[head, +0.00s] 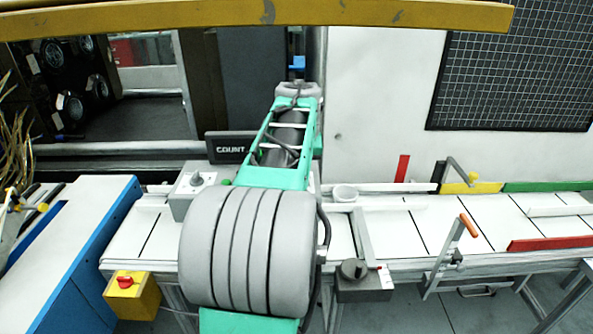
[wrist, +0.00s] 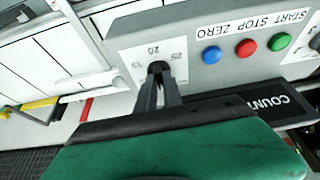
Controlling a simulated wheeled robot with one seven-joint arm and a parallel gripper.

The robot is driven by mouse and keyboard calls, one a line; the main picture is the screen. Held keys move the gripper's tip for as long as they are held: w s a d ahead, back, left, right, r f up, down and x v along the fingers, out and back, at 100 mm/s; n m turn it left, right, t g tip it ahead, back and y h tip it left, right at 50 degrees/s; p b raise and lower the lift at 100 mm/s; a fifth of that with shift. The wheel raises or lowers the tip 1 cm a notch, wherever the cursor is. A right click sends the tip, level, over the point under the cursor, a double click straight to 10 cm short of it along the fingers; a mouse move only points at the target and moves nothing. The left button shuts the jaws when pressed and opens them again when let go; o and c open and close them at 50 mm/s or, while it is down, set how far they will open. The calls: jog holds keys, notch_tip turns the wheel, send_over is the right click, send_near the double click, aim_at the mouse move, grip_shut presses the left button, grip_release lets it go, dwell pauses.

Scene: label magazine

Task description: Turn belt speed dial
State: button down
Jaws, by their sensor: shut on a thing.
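In the wrist view, a small dark dial (wrist: 157,67) sits on a grey control panel (wrist: 205,28), beside printed numbers 15, 20 and 25. My gripper (wrist: 159,80) is shut on this dial, its two dark fingers reaching up to it from below in the picture. The fingers hide much of the dial, and I cannot tell which number it points to. In the head view, my arm hides the gripper and this dial; the left end of the grey control box (head: 178,203) shows with another knob (head: 197,178).
Blue (wrist: 212,55), red (wrist: 246,48) and green (wrist: 278,42) buttons sit close beside the dial. The COUNT display (head: 230,149) stands behind the box. A dark knob (head: 353,268) on a front box and a yellow-red switch (head: 126,282) line the conveyor's (head: 408,238) front.

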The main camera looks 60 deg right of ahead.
jog(key=c, duration=1.5)
grip_release()
jog(key=shift+r, duration=0.1)
jog(key=v, duration=0.7)
jog(key=shift+a+r+b, duration=0.15)
jog(key=shift+r+b, duration=0.15)
